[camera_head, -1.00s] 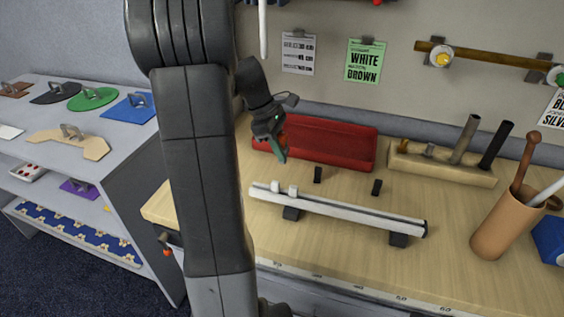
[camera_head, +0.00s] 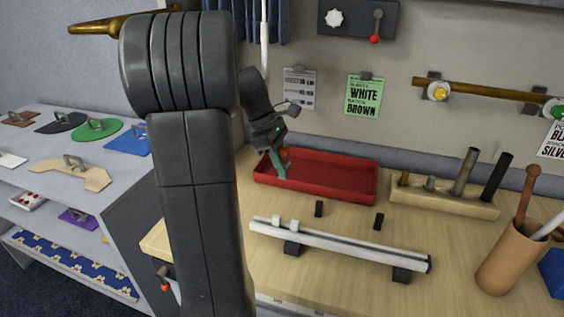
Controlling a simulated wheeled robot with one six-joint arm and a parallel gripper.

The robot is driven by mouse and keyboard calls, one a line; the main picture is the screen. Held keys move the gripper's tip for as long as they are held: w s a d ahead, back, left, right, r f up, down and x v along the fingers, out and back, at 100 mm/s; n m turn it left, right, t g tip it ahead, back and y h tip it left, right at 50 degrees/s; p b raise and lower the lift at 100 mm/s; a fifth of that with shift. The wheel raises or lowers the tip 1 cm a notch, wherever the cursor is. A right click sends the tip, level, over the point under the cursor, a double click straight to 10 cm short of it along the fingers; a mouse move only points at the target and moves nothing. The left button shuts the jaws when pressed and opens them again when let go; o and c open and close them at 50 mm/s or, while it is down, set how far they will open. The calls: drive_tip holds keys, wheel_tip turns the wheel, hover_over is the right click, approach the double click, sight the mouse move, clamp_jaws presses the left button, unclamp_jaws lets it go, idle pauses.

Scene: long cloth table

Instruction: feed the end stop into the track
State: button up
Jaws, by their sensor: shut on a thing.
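The track (camera_head: 345,247) is a long pale rail with a dark groove, raised on two black blocks on the wooden bench. Two small white pieces sit on its left part, one at the left end (camera_head: 261,220) and one just right of it (camera_head: 278,225). My gripper (camera_head: 281,168) points down in front of the left part of the red tray, behind and above the track's left end. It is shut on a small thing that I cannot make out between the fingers. I cannot pick out the end stop for certain.
The red tray (camera_head: 345,196) lies behind the track. Two small black blocks (camera_head: 319,208) (camera_head: 378,221) stand between them. A wooden holder with upright rods (camera_head: 440,198) and a brown tool cup (camera_head: 505,258) stand at right. My arm hides the bench's left part.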

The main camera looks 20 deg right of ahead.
drive_tip(key=shift+f+b, duration=3.45)
drive_tip(key=shift+f, duration=3.8)
drive_tip(key=o, duration=1)
drive_tip(key=shift+o, duration=0.2)
drive_tip(key=shift+r+p, duration=0.5)
drive_tip(key=shift+p, duration=0.2)
drive_tip(key=c, duration=1)
wheel_tip(320, 180, up, 7)
drive_tip(key=p, duration=0.6)
drive_tip(key=shift+p, duration=0.35)
